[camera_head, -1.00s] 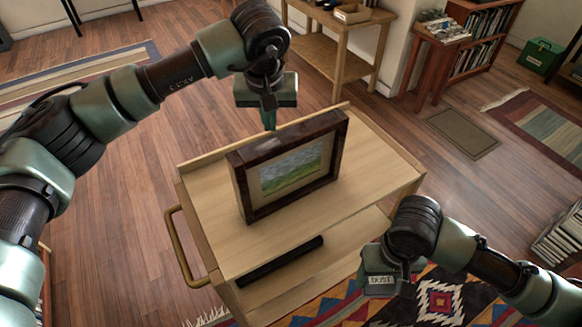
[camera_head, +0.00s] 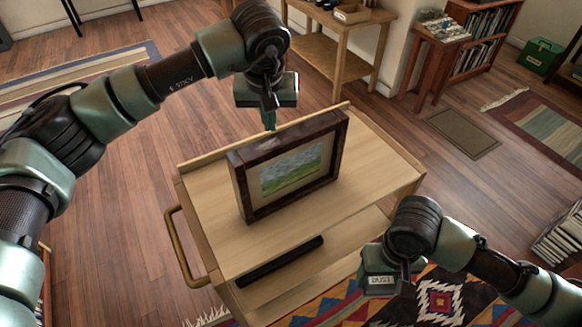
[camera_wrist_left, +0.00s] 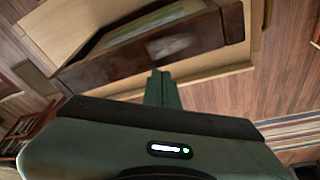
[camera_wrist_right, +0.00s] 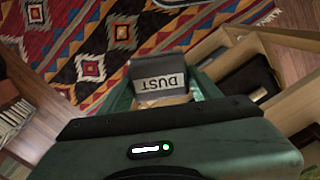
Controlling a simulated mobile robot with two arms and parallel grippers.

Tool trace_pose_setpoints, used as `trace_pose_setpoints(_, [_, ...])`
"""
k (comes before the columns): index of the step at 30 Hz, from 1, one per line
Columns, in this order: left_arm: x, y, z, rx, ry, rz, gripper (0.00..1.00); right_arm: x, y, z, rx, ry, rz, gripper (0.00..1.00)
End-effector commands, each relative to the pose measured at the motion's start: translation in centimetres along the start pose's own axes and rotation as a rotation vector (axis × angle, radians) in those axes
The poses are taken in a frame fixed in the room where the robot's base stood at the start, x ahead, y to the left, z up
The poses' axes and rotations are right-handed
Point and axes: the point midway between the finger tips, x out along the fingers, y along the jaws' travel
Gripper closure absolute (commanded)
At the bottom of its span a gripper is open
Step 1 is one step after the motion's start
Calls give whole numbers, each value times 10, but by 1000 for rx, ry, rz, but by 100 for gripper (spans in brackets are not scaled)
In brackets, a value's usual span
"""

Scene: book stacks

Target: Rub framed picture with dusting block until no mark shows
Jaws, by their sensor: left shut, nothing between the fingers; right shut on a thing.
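The framed picture (camera_head: 290,172), a green and blue landscape in a dark brown frame, stands upright on the wooden cart's top (camera_head: 220,245). A pale grey smudge (camera_head: 268,143) shows on the frame's top edge, and the left wrist view shows the smudge (camera_wrist_left: 168,45) too. My left gripper (camera_head: 269,122) is shut and empty, just behind and above the frame. My right gripper (camera_head: 384,272) is shut on the dusting block (camera_head: 380,281), a grey block labelled DUST, held off the cart's front right side. The block (camera_wrist_right: 158,72) fills the fingers in the right wrist view.
The cart has a raised back lip, a handle (camera_head: 180,250) on the left and a dark bar (camera_head: 280,262) on its lower shelf. The cart top right of the picture is bare. A patterned rug (camera_head: 435,300) lies below my right gripper. A wooden table (camera_head: 345,50) stands behind.

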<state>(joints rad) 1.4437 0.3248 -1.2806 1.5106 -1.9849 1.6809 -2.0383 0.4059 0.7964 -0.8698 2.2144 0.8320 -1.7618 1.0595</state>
Motion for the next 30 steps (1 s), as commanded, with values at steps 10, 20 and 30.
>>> trace_pose_setpoints(10, [3, 0, 1, 0, 0, 0, 100, 3, 0, 0, 0, 0, 0, 78])
trace_pose_setpoints(20, [9, 0, 3, 0, 1, 0, 100, 9, 0, 0, 0, 0, 0, 78])
trace_pose_setpoints(30, [-5, 0, -2, 0, 1, 0, 100, 1, 0, 0, 0, 0, 0, 78])
